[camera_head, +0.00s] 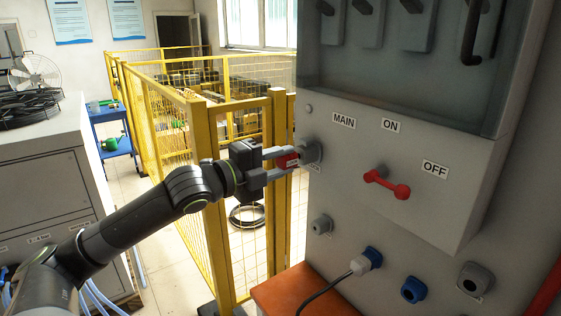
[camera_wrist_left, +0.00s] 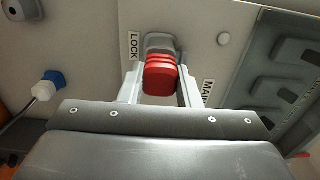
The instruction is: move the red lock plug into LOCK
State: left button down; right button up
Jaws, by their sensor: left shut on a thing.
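The red lock plug (camera_head: 287,160) is between the fingers of my left gripper (camera_head: 284,162), against a grey round socket (camera_head: 312,152) on the side of the cabinet. In the left wrist view the red plug (camera_wrist_left: 160,76) sits between the two fingers, its far end at the grey socket (camera_wrist_left: 160,43). The LOCK label (camera_wrist_left: 134,46) is beside this socket. How deep the plug sits cannot be told. My left gripper is shut on the plug. My right gripper is not in view.
The grey cabinet (camera_head: 366,231) carries a red handle (camera_head: 387,184) between ON and OFF labels. A blue-and-white plug with a cable (camera_head: 366,260) is below. A yellow mesh fence (camera_head: 207,194) stands behind my left arm. A grey drawer cabinet (camera_head: 45,190) is at left.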

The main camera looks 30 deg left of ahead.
pick_arm(q)
jog(key=shift+w+d+b, duration=0.15)
jog(key=shift+w+b, duration=0.15)
jog(key=shift+w, duration=0.3)
jog(key=c, duration=1)
grip_release()
jog(key=shift+p+v, duration=0.35)
jog(key=shift+v, duration=0.5)
jog(key=p+v, duration=0.5)
jog(key=p, duration=0.4)
jog(key=shift+r, duration=0.2)
jog(key=shift+s+f+p, duration=0.15)
jog(key=shift+s+p, duration=0.25)
jog(key=shift+p, duration=0.25)
jog(key=shift+f, duration=0.1)
